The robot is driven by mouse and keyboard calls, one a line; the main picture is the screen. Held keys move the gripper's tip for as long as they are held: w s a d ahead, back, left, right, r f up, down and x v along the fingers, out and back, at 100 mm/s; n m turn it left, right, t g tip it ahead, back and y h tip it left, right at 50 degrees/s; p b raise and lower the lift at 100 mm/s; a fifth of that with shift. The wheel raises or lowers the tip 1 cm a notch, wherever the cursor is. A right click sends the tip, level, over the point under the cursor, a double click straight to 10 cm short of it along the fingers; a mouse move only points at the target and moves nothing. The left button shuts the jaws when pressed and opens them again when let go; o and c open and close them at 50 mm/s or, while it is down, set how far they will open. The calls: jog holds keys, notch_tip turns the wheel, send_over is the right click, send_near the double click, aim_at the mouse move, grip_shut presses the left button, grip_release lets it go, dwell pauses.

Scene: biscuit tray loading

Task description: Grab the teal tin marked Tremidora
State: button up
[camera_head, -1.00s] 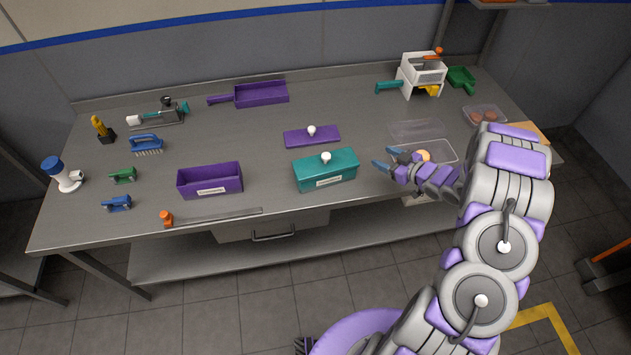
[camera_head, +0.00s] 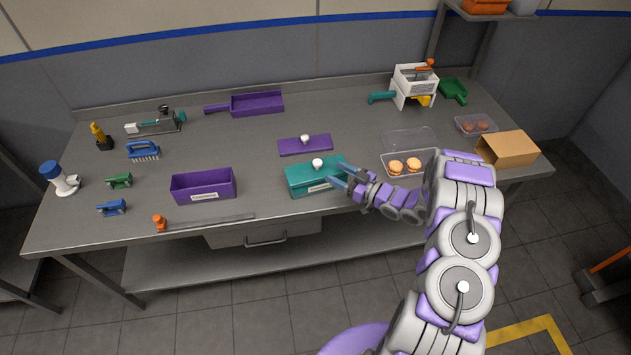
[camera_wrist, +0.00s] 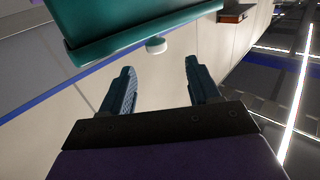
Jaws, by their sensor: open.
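The teal tin (camera_head: 303,182) stands closed on the bench front, right of centre, with a white knob (camera_head: 317,163) on its lid. Its front label is too small to read. My gripper (camera_head: 336,174) is open at the tin's right part, fingers pointing left and overlapping the tin in the head view. In the wrist view the tin (camera_wrist: 130,22) fills the upper left, with the knob (camera_wrist: 156,45) below it in the picture. The open fingers (camera_wrist: 158,82) show below the tin with nothing between them. I cannot tell whether they touch it.
A purple tin (camera_head: 203,186) stands open to the left. Its purple lid (camera_head: 304,146) lies behind the teal tin. A clear tray with biscuits (camera_head: 432,154) and a cardboard box (camera_head: 508,149) are to the right. A long orange-ended tool (camera_head: 205,222) lies along the front edge.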

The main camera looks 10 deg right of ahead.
aim_at(318, 161)
jog(key=x, duration=0.2)
jog(key=b+x, duration=0.1)
jog(key=x, duration=0.5)
jog(key=shift+f, duration=0.4)
jog(key=shift+w+a, duration=0.1)
jog(key=shift+w, duration=0.15)
jog(key=shift+w+d+r, duration=0.1)
jog(key=shift+w+d, duration=0.1)
jog(key=shift+d, duration=0.15)
jog(key=shift+a, duration=0.45)
jog(key=c, duration=0.5)
jog(key=shift+c, duration=1.4)
jog(key=shift+d, duration=0.3)
grip_shut()
